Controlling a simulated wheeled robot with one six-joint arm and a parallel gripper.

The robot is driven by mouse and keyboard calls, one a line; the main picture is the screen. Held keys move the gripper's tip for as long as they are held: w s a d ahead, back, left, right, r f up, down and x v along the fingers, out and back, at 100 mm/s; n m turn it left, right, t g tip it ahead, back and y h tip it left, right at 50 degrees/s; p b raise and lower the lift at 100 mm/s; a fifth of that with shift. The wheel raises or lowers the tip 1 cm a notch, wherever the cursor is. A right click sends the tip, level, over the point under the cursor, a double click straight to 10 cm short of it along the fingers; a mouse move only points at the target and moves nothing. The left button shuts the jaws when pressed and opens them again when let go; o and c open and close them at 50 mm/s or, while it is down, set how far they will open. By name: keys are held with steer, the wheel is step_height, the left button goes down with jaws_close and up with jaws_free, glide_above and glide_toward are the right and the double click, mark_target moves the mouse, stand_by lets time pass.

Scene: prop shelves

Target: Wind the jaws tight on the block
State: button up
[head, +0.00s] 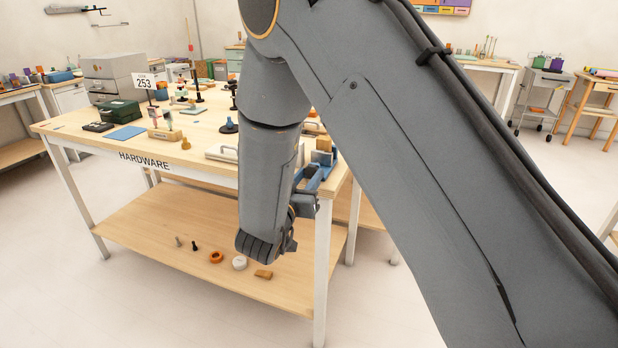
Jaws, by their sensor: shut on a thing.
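A blue vise (316,177) sits at the right front corner of the hardware table. A wooden block (323,145) shows at its top, between or just above the jaws. My forearm hides the vise's left side, so I cannot tell how close the jaws are to the block. My gripper (304,204) is at the near end of the vise, just off the table's front edge, where the vise handle is. It is shut on the handle. Its fingers and the handle are mostly hidden by my wrist.
The hardware table (85,138) carries several small props, a sign reading 253 (144,81) and grey drawers (115,72). Its lower shelf (165,225) holds an orange ring (216,257), a white ring (239,262) and other small parts. The floor in front is clear.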

steer(key=m+b, duration=0.1)
steer(key=m, duration=0.3)
steer(key=m+b, duration=0.1)
steer(key=m, duration=0.2)
steer(key=shift+d+m+b, duration=0.1)
steer(key=shift+m+b, duration=0.2)
steer(key=shift+b, duration=0.05)
steer(key=m+b, duration=0.3)
steer(key=m, duration=0.2)
steer(key=shift+f, duration=0.1)
steer(key=shift+m+b, duration=1)
steer(key=shift+m, duration=0.5)
steer(key=shift+a, duration=0.3)
